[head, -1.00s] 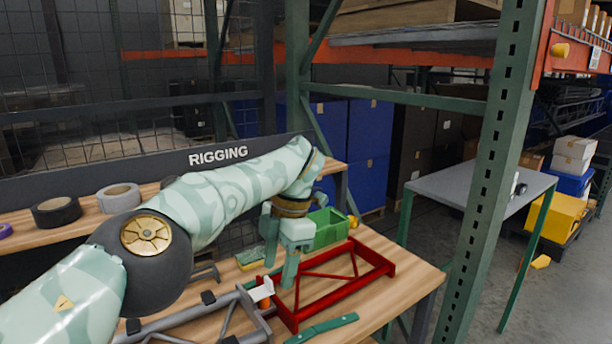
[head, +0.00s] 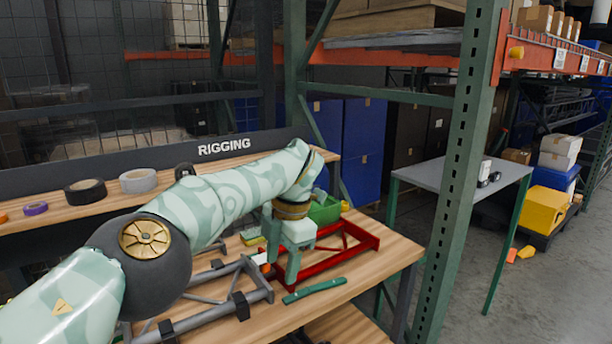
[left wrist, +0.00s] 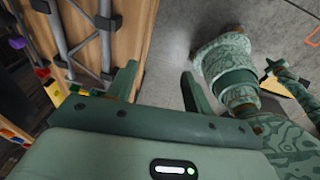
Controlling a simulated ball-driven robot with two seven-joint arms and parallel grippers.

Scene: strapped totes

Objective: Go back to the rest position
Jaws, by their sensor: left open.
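My left arm reaches in from the left in the head view, over the wooden bench (head: 385,262). Bare grey floor shows through the gap. My right gripper cannot be made out in either view.
Tape rolls (head: 138,181) sit on the ledge behind. A green rack post (head: 455,190) stands right of the bench, and a grey table (head: 462,175) beyond it.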

